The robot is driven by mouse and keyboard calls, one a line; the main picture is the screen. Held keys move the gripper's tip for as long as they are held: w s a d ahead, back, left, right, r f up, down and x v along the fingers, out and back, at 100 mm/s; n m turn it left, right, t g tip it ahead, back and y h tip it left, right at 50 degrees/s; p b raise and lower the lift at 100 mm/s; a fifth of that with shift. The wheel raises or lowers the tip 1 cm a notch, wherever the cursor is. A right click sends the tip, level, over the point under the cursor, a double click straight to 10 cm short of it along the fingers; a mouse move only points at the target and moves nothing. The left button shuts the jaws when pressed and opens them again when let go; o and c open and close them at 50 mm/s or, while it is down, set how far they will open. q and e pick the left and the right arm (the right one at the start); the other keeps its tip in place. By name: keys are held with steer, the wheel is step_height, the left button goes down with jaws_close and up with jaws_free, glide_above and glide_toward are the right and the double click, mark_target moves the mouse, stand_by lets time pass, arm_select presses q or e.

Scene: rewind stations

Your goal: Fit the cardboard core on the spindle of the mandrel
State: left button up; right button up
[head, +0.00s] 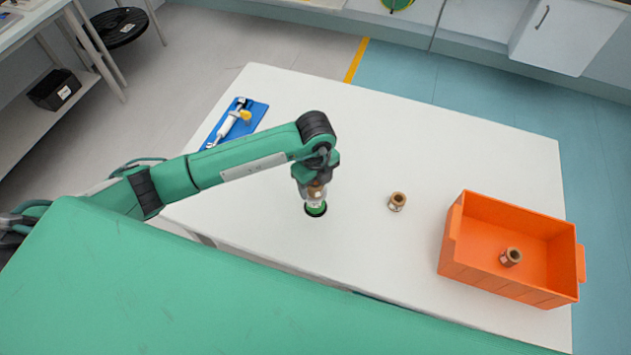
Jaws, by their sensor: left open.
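My left gripper (316,182) points down over the table, with its jaws open around a brown cardboard core (317,194) with a pale label. The core is upright, directly above the green, dark-rimmed base of the mandrel (316,211). The gripper hides the top of the core and any spindle tip, so I cannot tell exactly how far down the core sits. A second cardboard core (397,202) stands on the table to the right of the gripper. A third core (510,257) is inside the orange crate. My right gripper is not in view.
The white table (440,150) is clear behind the gripper. The orange crate (450,268) stands at its right end. A blue tray (256,117) with a white and yellow tool lies at the back left. Shelving (15,155) stands beyond on the left.

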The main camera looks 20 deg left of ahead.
arm_select(q)
steer(key=shift+r, duration=0.55)
step_height(320, 180, up, 11)
steer(key=b, duration=0.3)
steer(key=shift+r, duration=0.15)
